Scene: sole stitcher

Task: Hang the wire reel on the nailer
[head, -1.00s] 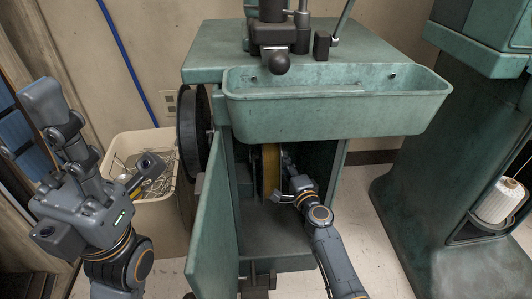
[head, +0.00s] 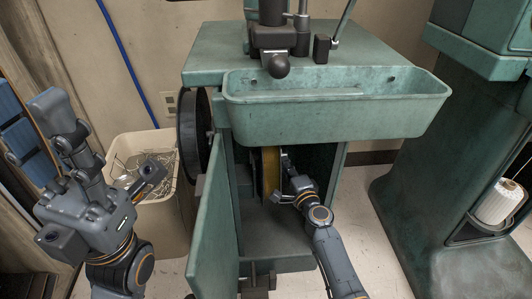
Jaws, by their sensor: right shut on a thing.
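The nailer (head: 210,62) is the green machine in the middle, with its lower compartment open at the front. The wire reel (head: 271,170) is a brass-yellow disc seen nearly edge-on inside that compartment, upright near its left side. My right gripper (head: 286,182) reaches into the opening from the lower right and is shut on the reel's right side. The peg or holder behind the reel is hidden, so I cannot tell whether the reel sits on it. My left gripper (head: 102,142) is empty at the left, its fingers apart, in front of a bin.
The compartment's green door (head: 214,218) stands open towards me on the left. A green trough (head: 335,117) juts out above the opening. A beige bin (head: 168,218) with scrap wire stands at left. Another green machine (head: 415,190) with a white thread spool (head: 497,203) is at right.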

